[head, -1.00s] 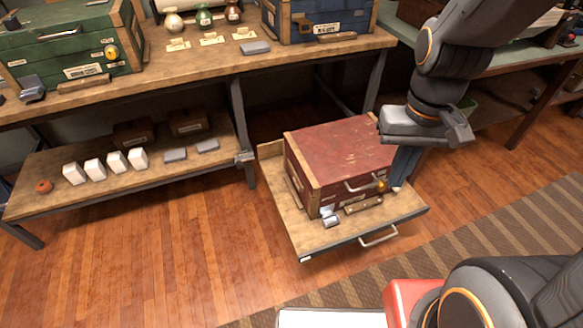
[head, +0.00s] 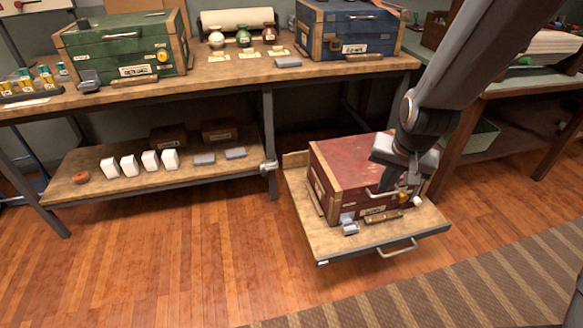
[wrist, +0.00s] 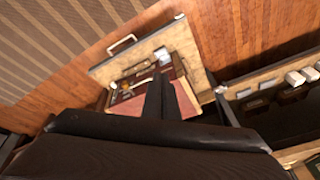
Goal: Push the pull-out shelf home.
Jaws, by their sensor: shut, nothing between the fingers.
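The pull-out shelf (head: 325,240) stands pulled out below the workbench, low over the wood floor. Its front edge carries a metal handle (head: 397,247). A red chest (head: 345,162) with wooden corners rests on the shelf board. My gripper (head: 398,185) is shut and empty, in front of the chest's right part in the head view and hiding some of it. In the wrist view my shut fingers (wrist: 160,85) point over the chest toward the shelf (wrist: 180,40) and its handle (wrist: 121,45). Contact with the chest cannot be told.
The workbench (head: 225,85) holds a green chest (head: 120,50) and a blue chest (head: 350,30). A fixed lower shelf (head: 75,188) at left carries white blocks and small boxes. A striped rug (head: 450,280) lies in front. Floor left of the pull-out shelf is clear.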

